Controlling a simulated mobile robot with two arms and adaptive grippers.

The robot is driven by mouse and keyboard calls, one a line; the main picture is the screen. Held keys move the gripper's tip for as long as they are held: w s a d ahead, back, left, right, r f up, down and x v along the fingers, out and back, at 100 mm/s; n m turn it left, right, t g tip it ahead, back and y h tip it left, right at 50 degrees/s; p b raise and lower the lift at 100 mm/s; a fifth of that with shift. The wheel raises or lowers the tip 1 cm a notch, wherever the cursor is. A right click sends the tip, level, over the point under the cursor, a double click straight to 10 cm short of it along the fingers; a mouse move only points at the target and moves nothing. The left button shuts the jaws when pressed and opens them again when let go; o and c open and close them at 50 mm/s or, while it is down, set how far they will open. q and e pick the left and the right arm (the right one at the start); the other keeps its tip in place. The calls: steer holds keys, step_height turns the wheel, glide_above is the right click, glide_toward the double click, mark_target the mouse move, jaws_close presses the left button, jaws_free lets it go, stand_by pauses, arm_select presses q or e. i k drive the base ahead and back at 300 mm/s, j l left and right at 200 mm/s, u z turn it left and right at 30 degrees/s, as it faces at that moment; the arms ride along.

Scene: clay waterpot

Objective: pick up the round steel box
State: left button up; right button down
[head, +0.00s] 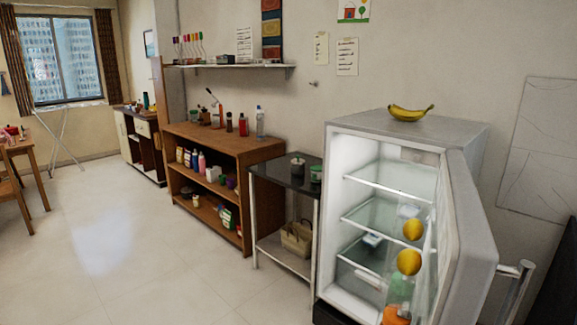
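A small round grey container (297,167) with a dark top stands on the dark top of a small side table (271,174). It may be the round steel box, but it is too small in the head view to be sure. A short green and dark container (315,174) stands just right of it, near the fridge's side. Neither of my grippers is in view.
An open white fridge (345,170) stands right of the table, its door (470,225) swung toward me. A banana (410,113) lies on top. A wooden shelf unit (222,143) with bottles stands left. The floor (140,260) at front left is clear.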

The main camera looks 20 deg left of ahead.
mark_target(295, 169)
steer(key=i+j+z, duration=0.1)
steer(key=i+j, duration=0.25)
steer(key=j, duration=0.3)
steer(key=i+j+z, duration=0.15)
steer(key=j, duration=0.2)
steer(key=i+j, duration=0.15)
steer(key=j, duration=0.2)
steer(key=i+j+z, duration=0.15)
steer(key=j, duration=0.2)
steer(key=i+j, duration=0.15)
steer(key=j, duration=0.2)
steer(key=z, duration=0.05)
